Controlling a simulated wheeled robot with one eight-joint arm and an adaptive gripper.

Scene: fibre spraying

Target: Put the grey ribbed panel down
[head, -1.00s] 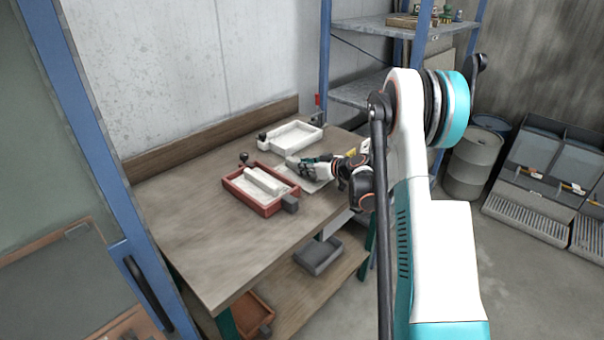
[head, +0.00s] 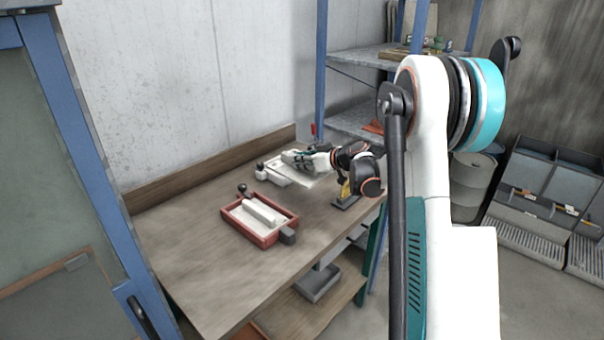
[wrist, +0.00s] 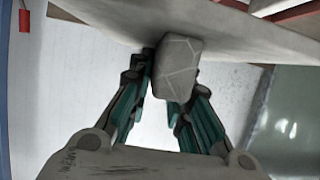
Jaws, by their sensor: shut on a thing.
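In the head view the held piece is small and mostly hidden by the gripper. I cannot tell whether it touches the tray.
A red tray (head: 248,237) with a pale bar stands nearer on the workbench (head: 190,240). A small yellow item on a dark base (head: 345,201) stands to the right. Blue shelving (head: 365,120) rises behind. The bench's left front is clear.

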